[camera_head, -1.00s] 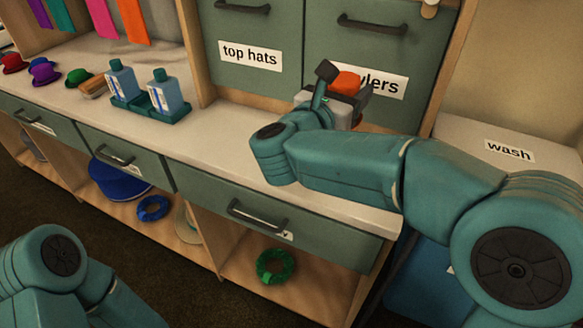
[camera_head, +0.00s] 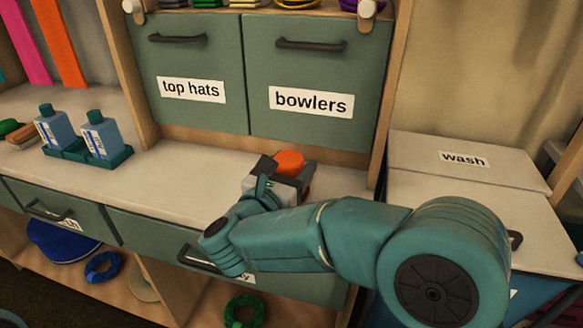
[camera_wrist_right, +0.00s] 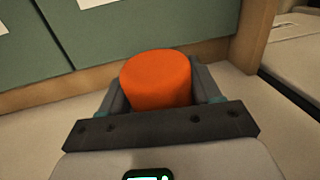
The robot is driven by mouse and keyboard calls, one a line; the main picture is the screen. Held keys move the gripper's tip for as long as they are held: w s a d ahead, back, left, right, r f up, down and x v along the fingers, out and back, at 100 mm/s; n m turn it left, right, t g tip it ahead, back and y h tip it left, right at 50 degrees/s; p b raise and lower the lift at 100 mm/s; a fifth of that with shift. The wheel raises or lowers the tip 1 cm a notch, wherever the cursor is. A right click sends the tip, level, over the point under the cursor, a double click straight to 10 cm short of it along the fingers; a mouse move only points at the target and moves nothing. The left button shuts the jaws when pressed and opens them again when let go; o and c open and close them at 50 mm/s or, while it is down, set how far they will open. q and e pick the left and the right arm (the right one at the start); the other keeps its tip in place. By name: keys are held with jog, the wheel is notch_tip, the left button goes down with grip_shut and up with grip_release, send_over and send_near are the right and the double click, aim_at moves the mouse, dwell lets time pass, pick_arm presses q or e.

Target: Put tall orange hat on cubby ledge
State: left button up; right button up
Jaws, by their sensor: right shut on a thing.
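The tall orange hat (camera_head: 289,161) is between the fingers of my right gripper (camera_head: 280,172), over the right end of the white counter, below the bowlers door. In the right wrist view the orange hat (camera_wrist_right: 156,78) shows its flat round top and side between the two dark fingers (camera_wrist_right: 157,95), which are shut on it. Its lower part is hidden by the gripper, so I cannot tell whether it touches the counter. A ledge (camera_head: 275,4) with small items runs along the top edge of the head view, above the labelled doors. My left gripper is not in view.
Doors labelled top hats (camera_head: 192,90) and bowlers (camera_head: 311,103) stand behind the counter (camera_head: 180,175). Two blue bottles (camera_head: 102,134) stand in a teal tray at left. A wash bin (camera_head: 464,160) is at right, past a wooden post. The middle of the counter is clear.

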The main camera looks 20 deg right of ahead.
jog(key=shift+f+b, duration=0.2)
jog(key=shift+b, duration=0.2)
jog(key=o, duration=1)
jog(key=shift+r, duration=0.1)
jog(key=shift+r+p, duration=0.35)
jog(key=shift+p, duration=0.3)
jog(key=v, duration=1.2)
jog(key=shift+f, duration=0.2)
